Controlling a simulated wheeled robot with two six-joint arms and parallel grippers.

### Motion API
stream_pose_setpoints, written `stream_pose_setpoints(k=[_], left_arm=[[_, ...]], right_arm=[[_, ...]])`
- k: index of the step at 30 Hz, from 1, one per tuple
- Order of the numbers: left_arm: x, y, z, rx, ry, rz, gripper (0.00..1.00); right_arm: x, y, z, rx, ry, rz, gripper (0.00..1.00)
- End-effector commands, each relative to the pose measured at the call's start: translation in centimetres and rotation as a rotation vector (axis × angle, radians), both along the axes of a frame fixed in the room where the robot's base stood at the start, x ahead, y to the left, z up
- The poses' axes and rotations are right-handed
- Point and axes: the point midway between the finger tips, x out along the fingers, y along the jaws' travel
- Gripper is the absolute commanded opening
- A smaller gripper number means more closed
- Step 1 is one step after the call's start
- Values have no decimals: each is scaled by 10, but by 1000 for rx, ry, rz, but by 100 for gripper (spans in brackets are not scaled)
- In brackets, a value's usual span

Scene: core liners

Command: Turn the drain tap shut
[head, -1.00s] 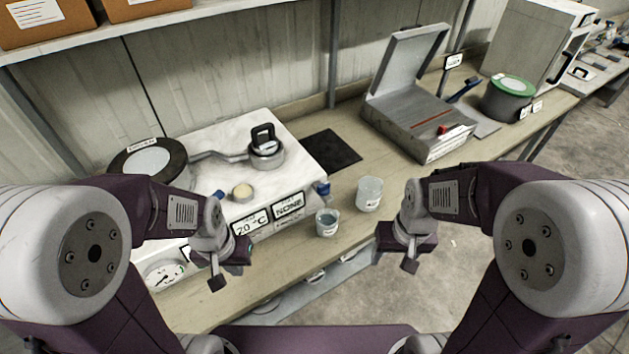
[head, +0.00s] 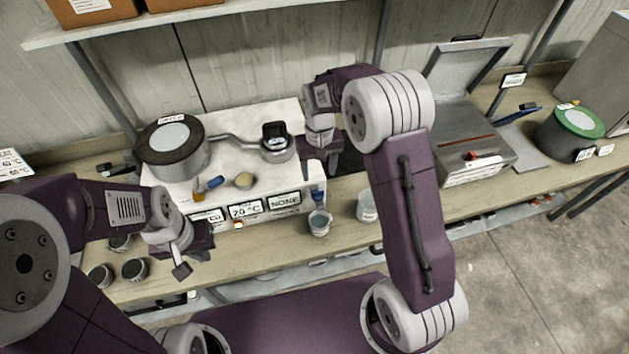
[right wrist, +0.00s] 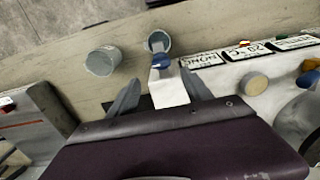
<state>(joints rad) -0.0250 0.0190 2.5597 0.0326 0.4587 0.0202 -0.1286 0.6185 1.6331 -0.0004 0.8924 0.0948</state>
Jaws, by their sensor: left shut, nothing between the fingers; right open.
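The drain tap (head: 318,195) has a blue handle and sits at the right end of the white machine's front (head: 296,198). A small beaker (head: 320,223) stands below it on the bench. In the right wrist view the tap (right wrist: 161,62) lies ahead, between the lines of my open fingers, with the beaker (right wrist: 158,41) behind it. My right gripper (head: 332,168) is above the machine's right end, empty and apart from the tap; it also shows in the right wrist view (right wrist: 161,92). The handle's exact turn is unclear.
A larger clear beaker (head: 366,206) stands to the right of the small one. An open metal case (head: 470,140) stands to the right. Small dark cups (head: 134,269) are at the left.

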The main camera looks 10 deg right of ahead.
Motion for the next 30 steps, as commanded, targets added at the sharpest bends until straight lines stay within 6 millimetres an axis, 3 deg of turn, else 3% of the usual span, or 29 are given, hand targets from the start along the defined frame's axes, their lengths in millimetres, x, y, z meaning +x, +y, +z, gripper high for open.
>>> stream_pose_setpoints(k=[5,18,28,30], left_arm=[[0,0,2,0,1,0,0],[0,0,28,0,0,0,0],[0,0,28,0,0,0,0],[0,0,28,0,0,0,0]], right_arm=[[0,0,-6,0,1,1,58],[-1,0,-82,0,1,0,58],[0,0,-91,1,-3,0,58],[0,0,-91,1,-3,0,39]])
